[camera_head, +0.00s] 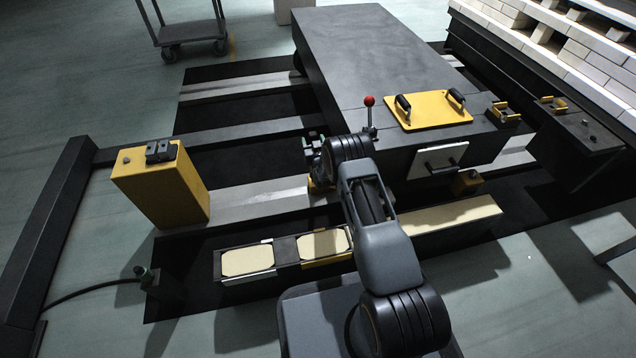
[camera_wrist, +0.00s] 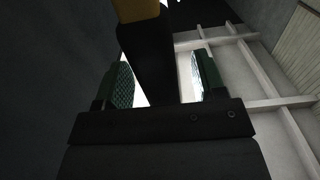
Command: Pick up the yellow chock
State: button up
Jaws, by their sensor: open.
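The yellow chock (camera_head: 317,186) shows only as a small yellow patch at the left side of the dark car, low down and largely hidden by my arm. My gripper (camera_head: 312,147) is just above it, with the fingers partly hidden. In the wrist view my gripper (camera_wrist: 165,82) is open, with a green-padded finger on each side. A dark upright bar stands between the fingers, with a yellow part (camera_wrist: 137,9) at its far end, which looks like the chock. I cannot tell whether either finger touches it.
The dark car (camera_head: 370,50) carries a yellow plate (camera_head: 430,110) with two handles and a red-knobbed lever (camera_head: 370,115). A yellow post (camera_head: 160,185) stands at left. A pit with rails lies below. Stacked white bricks (camera_head: 590,50) are at upper right.

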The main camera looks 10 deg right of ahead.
jog(key=shift+w, duration=0.15)
jog(key=shift+c, duration=0.5)
grip_shut()
jog(key=shift+w+r, duration=0.1)
jog(key=shift+r, duration=0.25)
